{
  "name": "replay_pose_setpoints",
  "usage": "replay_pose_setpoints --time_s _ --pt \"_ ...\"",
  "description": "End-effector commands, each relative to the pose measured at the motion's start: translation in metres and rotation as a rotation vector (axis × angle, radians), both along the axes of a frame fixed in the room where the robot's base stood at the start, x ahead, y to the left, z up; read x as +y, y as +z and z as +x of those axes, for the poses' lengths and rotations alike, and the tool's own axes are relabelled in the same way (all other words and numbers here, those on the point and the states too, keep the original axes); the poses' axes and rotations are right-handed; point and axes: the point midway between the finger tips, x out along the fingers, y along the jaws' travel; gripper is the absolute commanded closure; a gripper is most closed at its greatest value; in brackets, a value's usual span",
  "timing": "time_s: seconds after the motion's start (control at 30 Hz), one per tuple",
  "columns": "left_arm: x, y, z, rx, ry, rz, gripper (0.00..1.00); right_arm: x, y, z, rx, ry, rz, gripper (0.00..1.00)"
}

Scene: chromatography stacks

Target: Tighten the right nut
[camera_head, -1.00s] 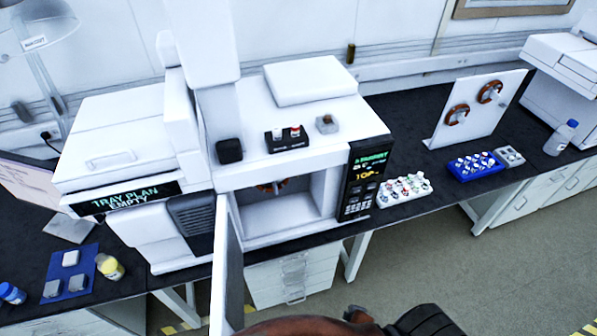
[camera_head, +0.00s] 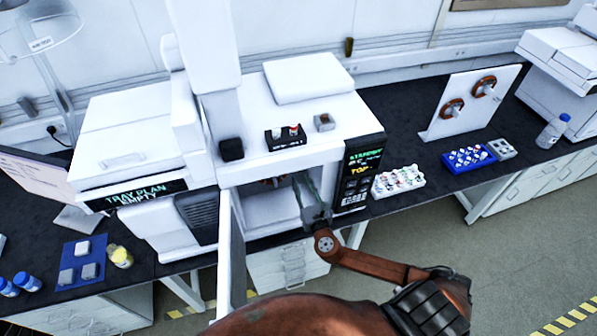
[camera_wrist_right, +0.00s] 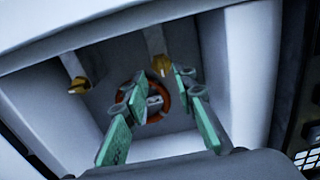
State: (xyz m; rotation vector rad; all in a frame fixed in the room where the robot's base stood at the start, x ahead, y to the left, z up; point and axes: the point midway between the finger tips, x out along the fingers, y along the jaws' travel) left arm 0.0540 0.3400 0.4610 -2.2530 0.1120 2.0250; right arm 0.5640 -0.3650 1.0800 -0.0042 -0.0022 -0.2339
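The right nut (camera_wrist_right: 161,65) is a small brass-coloured piece under a pale post at the top of the oven cavity in the right wrist view. A similar left nut (camera_wrist_right: 79,85) sits at the upper left. An orange ring-shaped coil (camera_wrist_right: 172,101) is on the back wall, partly hidden by my fingers. My right gripper (camera_head: 305,183) reaches into the front of the open oven (camera_head: 352,104). In the wrist view its green fingers (camera_wrist_right: 160,88) are apart and empty, with the right nut above the gap between them. I cannot tell the remaining distance in depth. My left gripper is out of view.
The open oven door (camera_head: 232,255) stands left of my right arm. The control panel (camera_head: 358,175) borders the opening on the right. A white vial rack (camera_head: 398,180) and a blue rack (camera_head: 468,158) stand on the bench to the right.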

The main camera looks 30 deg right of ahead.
Motion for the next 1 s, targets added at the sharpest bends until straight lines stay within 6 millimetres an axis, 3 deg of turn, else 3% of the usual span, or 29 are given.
replay_pose_setpoints --time_s 0.13,0.33,0.7,1.0 --pt "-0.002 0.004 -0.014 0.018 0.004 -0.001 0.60 -0.006 0.001 0.025 0.000 -0.002 0.001 0.75" --pt "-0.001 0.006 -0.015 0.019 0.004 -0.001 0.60 -0.011 0.000 0.046 0.001 -0.002 0.004 0.75" --pt "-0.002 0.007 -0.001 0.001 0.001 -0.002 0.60 -0.013 -0.001 0.051 0.002 -0.002 0.006 0.75" --pt "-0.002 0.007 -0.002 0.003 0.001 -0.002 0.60 -0.013 -0.001 0.050 0.002 -0.002 0.006 0.96"
